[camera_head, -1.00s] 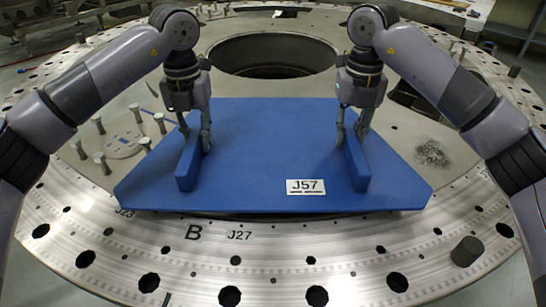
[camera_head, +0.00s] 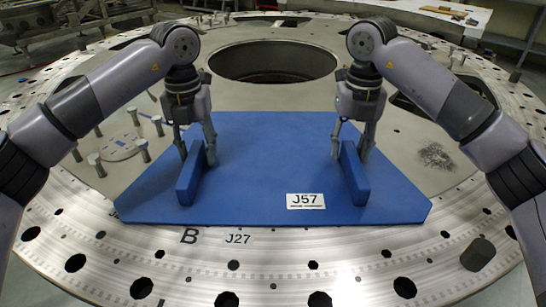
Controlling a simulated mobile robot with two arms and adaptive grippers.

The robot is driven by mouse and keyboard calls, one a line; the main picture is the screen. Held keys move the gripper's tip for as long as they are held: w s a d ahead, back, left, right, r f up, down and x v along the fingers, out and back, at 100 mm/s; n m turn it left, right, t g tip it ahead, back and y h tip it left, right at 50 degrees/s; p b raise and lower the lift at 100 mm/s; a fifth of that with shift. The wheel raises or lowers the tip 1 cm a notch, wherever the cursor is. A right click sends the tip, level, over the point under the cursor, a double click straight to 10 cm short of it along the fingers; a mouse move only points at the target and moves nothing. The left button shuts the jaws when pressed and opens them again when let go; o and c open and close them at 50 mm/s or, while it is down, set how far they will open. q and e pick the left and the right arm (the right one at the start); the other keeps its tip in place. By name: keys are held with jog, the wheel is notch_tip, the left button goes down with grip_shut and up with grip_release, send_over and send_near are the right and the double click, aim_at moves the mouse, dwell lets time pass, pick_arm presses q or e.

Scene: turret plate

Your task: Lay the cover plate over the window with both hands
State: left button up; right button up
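The blue cover plate (camera_head: 270,160) lies flat on the metal turret plate, label J57 facing me, and looks to be resting there. The window is not visible; the plate may hide it. Two upright blue handles stand on the cover plate, a left one (camera_head: 190,178) and a right one (camera_head: 354,176). My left gripper (camera_head: 196,152) is open, its fingers apart on either side of the left handle's far end. My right gripper (camera_head: 350,150) is open, its fingers apart around the right handle's far end.
The turret plate (camera_head: 440,205) has a large round opening (camera_head: 272,62) behind the cover plate. Several short pegs (camera_head: 142,148) stand at the left. A dark peg (camera_head: 477,254) stands at the front right. Bolt holes and the markings B and J27 line the front rim.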

jog(key=shift+r, duration=0.1)
pick_arm(q)
notch_tip(320, 180, up, 12)
pick_arm(e)
notch_tip(320, 180, up, 12)
dwell(0.9)
pick_arm(q)
notch_tip(320, 180, up, 8)
jog(key=p, duration=0.8)
pick_arm(e)
notch_tip(320, 180, up, 8)
pick_arm(q)
jog(key=shift+w, duration=0.1)
notch_tip(320, 180, up, 8)
jog(key=p, duration=0.8)
pick_arm(e)
notch_tip(320, 180, up, 8)
